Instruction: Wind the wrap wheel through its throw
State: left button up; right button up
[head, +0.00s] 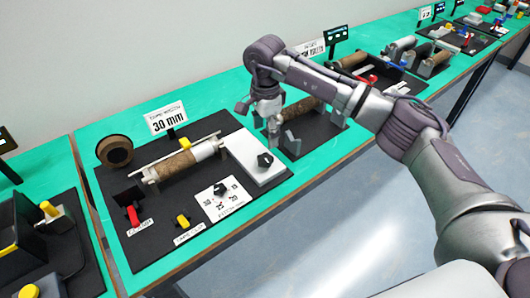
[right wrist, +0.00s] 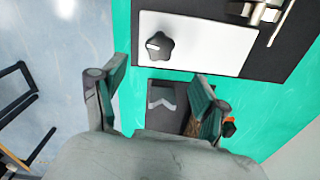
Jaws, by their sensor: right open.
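A black lobed knob (head: 265,159) sits on a white box at the right end of the black station board; it fits the wrap wheel, but I cannot read a label for it. It also shows in the right wrist view (right wrist: 159,46), with a white mark on one lobe. A second black knob (head: 220,188) stands on a white dial plate. My right gripper (head: 259,118) hangs behind the white box, above the gap between two stations. In the right wrist view the gripper (right wrist: 160,80) is open and empty, its fingers apart from the knob. My left gripper is out of view.
A brown and white roll (head: 178,164) lies between rods on the same board, behind red and yellow levers. A "30 mm" sign (head: 167,119) stands at the back. Another station with a brown roll (head: 300,107) stands close beside my right gripper. The floor in front is clear.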

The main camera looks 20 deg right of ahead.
aim_at(265, 158)
notch_tip(265, 158, down, 9)
jog(key=shift+p, duration=0.75)
jog(key=c, duration=1.2)
jog(key=shift+o, duration=0.2)
